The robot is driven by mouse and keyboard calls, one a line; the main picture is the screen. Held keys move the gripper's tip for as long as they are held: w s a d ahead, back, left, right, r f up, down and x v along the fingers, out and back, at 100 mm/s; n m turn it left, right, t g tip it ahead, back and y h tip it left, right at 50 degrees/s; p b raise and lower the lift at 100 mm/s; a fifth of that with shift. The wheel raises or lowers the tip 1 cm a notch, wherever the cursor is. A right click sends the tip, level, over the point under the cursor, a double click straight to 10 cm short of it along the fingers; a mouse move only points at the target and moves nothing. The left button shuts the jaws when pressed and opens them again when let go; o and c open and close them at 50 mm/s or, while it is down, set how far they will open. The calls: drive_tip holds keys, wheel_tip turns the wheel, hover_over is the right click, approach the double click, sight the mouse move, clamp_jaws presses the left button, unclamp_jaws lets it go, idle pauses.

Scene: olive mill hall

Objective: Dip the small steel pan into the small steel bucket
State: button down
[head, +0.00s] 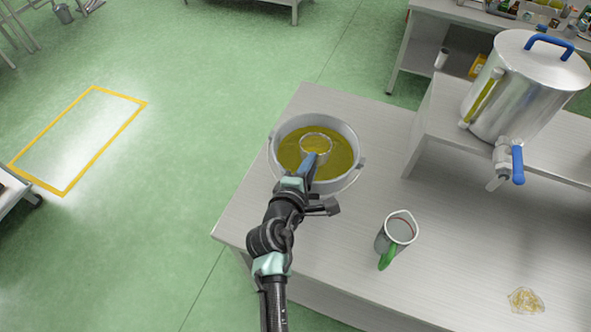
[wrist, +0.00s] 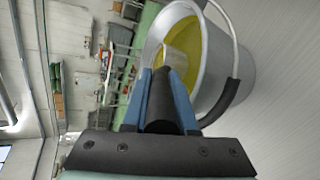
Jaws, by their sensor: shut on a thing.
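The small steel bucket (head: 318,118) stands on the steel table with yellow-green oil in it. Its grey wall also shows in the wrist view (wrist: 222,75), with a black grip on its wire handle. The small steel pan (head: 316,137) is inside the bucket's rim, at the oil, roughly upright; how deep it sits is hard to tell. My gripper (head: 308,170) reaches over the bucket's near rim. In the wrist view its blue fingers (wrist: 162,78) are shut on the pan's dark handle (wrist: 160,108). The fingers partly hide the pan there.
A metal jug with a green handle (head: 397,230) stands right of the bucket. A large lidded steel tank (head: 520,90) with a blue-handled tap stands on a raised shelf at right. A small yellowish heap (head: 525,300) lies at the lower right. The table between is clear.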

drive_tip(key=shift+t+b, duration=0.3)
drive_tip(key=shift+b, duration=0.4)
drive_tip(key=shift+s+r+t+b, duration=0.3)
drive_tip(key=shift+r+b, duration=0.1)
drive_tip(key=shift+b, duration=0.45)
drive_tip(key=shift+s+r+t+b, duration=0.15)
drive_tip(key=shift+r+t+b, duration=0.15)
drive_tip(key=shift+b, duration=0.55)
drive_tip(key=shift+s+r+p, duration=0.15)
drive_tip(key=shift+r+p, duration=0.25)
drive_tip(key=shift+p, duration=0.05)
drive_tip(key=shift+s+a+r+p, duration=0.2)
drive_tip(key=shift+s+r+p, duration=1.2)
drive_tip(key=shift+r+p, duration=0.25)
drive_tip(key=shift+s+a+r+p, duration=0.15)
drive_tip(key=shift+s+r+p, duration=1.25)
drive_tip(key=shift+r+p, duration=0.2)
